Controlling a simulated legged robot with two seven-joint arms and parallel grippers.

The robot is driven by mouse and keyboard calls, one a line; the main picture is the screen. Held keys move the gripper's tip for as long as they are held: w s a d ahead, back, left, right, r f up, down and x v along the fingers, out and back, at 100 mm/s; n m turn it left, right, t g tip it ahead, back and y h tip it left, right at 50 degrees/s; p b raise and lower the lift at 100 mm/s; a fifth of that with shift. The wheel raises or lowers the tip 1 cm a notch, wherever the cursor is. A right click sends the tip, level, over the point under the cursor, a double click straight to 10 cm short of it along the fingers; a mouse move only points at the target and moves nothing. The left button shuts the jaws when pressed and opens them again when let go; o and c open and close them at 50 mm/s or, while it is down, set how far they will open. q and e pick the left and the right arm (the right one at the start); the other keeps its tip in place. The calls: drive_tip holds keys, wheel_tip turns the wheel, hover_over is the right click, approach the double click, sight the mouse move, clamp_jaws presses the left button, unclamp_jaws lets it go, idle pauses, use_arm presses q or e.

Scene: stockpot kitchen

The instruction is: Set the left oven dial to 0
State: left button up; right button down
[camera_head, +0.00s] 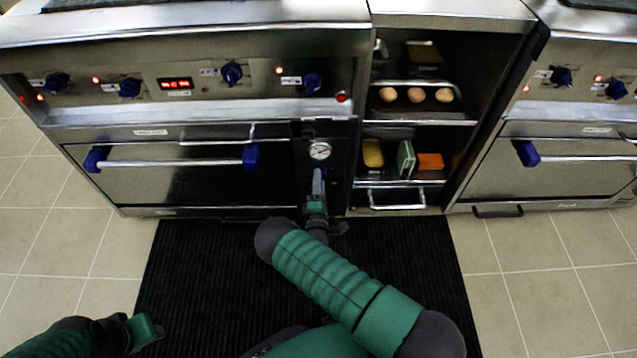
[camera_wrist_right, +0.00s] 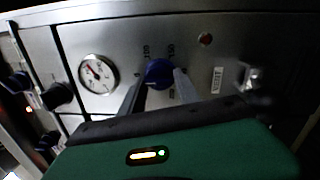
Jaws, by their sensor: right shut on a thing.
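The left oven dial is a blue knob (camera_wrist_right: 159,72) on the steel panel in the right wrist view, with printed marks around it that seem to read 100 and 150. My right gripper (camera_head: 318,178) is at the lower panel beside the left oven's door. Its two fingers stand on either side of the knob and are shut on it. In the head view the gripper hides the knob. The knob's pointer is too unclear to read. My left gripper (camera_head: 140,331) is at the lower left, far from the oven, and its jaws are unclear.
A round white gauge (camera_head: 320,150) sits just above my right gripper. The left oven's door handle (camera_head: 175,163) is to its left. A black mat (camera_head: 200,270) covers the floor.

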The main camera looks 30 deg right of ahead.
drive_tip(key=shift+s+f, duration=0.15)
drive_tip(key=shift+f, duration=0.25)
drive_tip(key=c, duration=1.1)
unclamp_jaws()
drive_tip(key=shift+o, duration=1)
drive_tip(key=shift+r, duration=0.15)
